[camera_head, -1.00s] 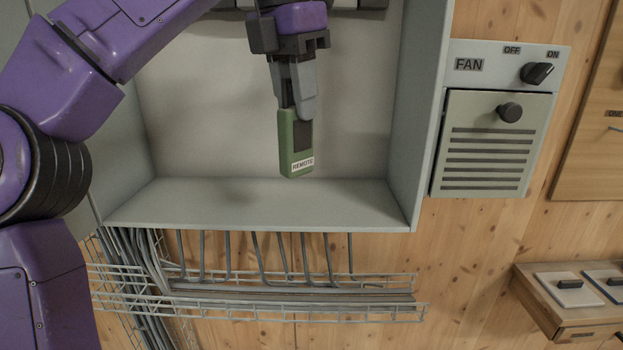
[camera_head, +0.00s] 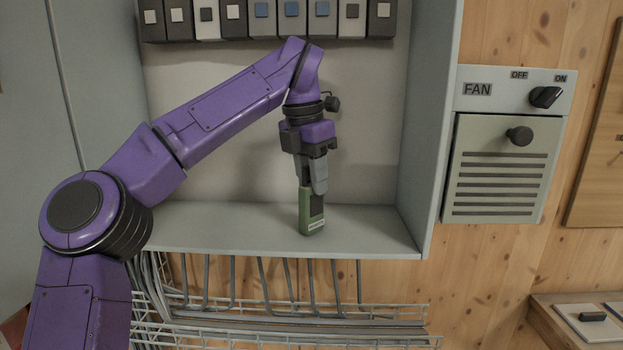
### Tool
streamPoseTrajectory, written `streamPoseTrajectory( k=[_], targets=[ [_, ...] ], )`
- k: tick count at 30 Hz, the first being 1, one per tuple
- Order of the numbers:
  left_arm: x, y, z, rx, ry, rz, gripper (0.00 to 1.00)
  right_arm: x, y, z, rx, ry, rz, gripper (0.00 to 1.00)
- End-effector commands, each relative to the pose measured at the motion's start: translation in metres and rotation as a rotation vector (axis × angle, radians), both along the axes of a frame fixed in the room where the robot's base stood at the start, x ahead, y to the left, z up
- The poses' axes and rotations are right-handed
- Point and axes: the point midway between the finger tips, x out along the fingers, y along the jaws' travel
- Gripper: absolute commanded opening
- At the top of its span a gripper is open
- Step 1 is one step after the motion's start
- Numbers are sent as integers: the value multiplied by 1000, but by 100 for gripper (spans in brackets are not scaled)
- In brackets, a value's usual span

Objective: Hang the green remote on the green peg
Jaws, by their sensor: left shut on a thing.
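The green remote (camera_head: 312,224) hangs upright from my left gripper (camera_head: 312,188), with a dark panel and a white label near its lower end. My left gripper is shut on the remote's upper end and points down. The remote is in front of the open grey cabinet, its lower end over the cabinet floor in the picture; I cannot tell whether it touches. The green peg is not seen in this view. My right gripper is not in view.
A row of several switch blocks (camera_head: 263,20) runs along the cabinet's top. The cabinet's right wall (camera_head: 428,130) stands beside the arm. A fan panel (camera_head: 500,165) with knobs is to the right. A cable tray (camera_head: 290,310) runs below. A wooden shelf (camera_head: 545,320) sticks out lower right.

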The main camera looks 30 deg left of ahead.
Motion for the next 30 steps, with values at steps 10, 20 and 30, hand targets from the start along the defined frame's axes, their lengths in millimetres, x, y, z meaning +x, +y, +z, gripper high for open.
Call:
streamPoseTrajectory(
  k=[10,20,30],
  targets=[
    [0,0,-3,0,0,0,54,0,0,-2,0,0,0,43],
    [-2,0,18,0,-2,1,54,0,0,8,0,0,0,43],
    [-15,3,104,1,-1,2,54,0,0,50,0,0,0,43]
  ],
)
